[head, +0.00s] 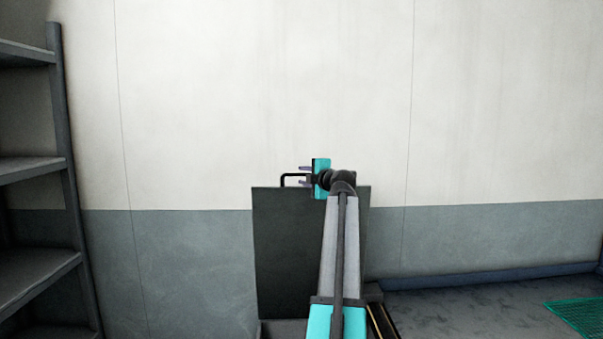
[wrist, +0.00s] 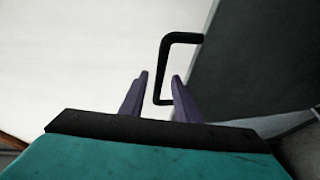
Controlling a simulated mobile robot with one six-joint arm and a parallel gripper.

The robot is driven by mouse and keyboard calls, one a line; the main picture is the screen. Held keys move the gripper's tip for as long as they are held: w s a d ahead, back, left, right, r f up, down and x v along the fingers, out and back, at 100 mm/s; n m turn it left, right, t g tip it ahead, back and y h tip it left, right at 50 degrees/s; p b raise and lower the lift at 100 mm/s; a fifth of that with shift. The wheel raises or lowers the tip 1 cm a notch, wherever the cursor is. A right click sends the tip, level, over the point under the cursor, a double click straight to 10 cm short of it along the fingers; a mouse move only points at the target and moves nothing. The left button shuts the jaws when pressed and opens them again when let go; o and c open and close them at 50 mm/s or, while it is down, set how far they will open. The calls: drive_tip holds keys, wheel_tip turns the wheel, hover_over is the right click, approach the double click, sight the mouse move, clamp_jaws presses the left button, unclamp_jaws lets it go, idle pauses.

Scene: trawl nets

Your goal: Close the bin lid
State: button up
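The bin lid (head: 283,245) is a dark flat panel standing upright, open, against the wall in the head view. It fills the right side of the wrist view (wrist: 255,55). Its black handle (head: 283,179) is a bent bar at the lid's top edge, and it shows in the wrist view (wrist: 180,38). My gripper (head: 302,176) is at the handle, its purple fingers pointing left. In the wrist view my gripper (wrist: 160,75) is open, with part of the handle showing between the fingers. Contact cannot be told. The bin is mostly hidden below the lid.
Grey metal shelves (head: 40,170) stand at the left. A pale wall (head: 200,100) with a grey lower band is behind the lid. A teal net (head: 580,315) lies at the lower right. The grey floor (head: 470,305) between it and the bin looks clear.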

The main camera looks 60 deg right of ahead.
drive_tip(key=shift+p+x, duration=0.35)
drive_tip(key=shift+x, duration=0.95)
clamp_jaws()
